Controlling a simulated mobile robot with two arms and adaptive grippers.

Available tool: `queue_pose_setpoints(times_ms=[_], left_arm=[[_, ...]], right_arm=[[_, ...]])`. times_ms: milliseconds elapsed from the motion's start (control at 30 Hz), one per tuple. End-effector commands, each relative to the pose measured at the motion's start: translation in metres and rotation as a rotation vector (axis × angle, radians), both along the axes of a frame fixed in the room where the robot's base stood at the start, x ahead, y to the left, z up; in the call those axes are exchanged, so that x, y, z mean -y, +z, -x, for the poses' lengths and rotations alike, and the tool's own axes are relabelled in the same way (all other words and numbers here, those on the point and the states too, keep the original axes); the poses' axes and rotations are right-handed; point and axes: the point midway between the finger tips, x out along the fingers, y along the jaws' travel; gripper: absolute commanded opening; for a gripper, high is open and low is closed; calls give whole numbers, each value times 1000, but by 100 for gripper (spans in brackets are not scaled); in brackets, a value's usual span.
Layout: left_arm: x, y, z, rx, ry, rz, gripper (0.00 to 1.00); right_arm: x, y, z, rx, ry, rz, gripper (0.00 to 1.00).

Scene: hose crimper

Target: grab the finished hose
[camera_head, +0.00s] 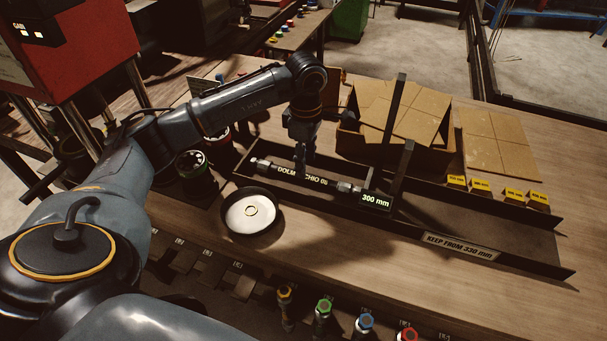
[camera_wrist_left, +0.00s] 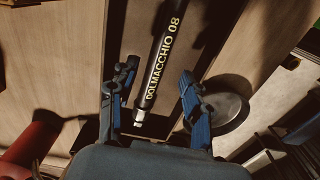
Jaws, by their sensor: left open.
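The finished hose (camera_head: 318,182), black with yellow lettering and metal end fittings, lies in a dark long tray (camera_head: 500,232) on the workbench. In the left wrist view the hose (camera_wrist_left: 163,55) runs between the two spread blue fingers of my left gripper (camera_wrist_left: 153,92), with space on both sides. No contact with the hose shows. My right gripper is out of view.
A round dish (camera_head: 234,216) with a ring in it stands in front of the tray. Colored fittings (camera_head: 322,315) line the front edge.

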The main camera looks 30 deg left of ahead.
Motion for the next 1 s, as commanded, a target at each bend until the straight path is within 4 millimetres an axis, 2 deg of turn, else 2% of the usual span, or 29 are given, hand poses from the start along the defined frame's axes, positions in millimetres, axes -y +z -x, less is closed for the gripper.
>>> queue_pose_setpoints(times_ms=[200, 333, 633, 867, 1000], left_arm=[[-7, -26, -1, -7, 2, 1, 49], [-7, -44, -2, -4, 1, 0, 49], [-7, -51, -2, -1, 0, 0, 49], [-7, -51, -2, -1, 0, 0, 2], [-7, -50, -2, -1, 1, 0, 0]], right_arm=[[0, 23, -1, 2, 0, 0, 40], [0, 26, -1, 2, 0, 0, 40], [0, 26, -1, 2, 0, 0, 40], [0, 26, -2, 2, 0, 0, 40], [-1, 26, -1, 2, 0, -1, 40]])
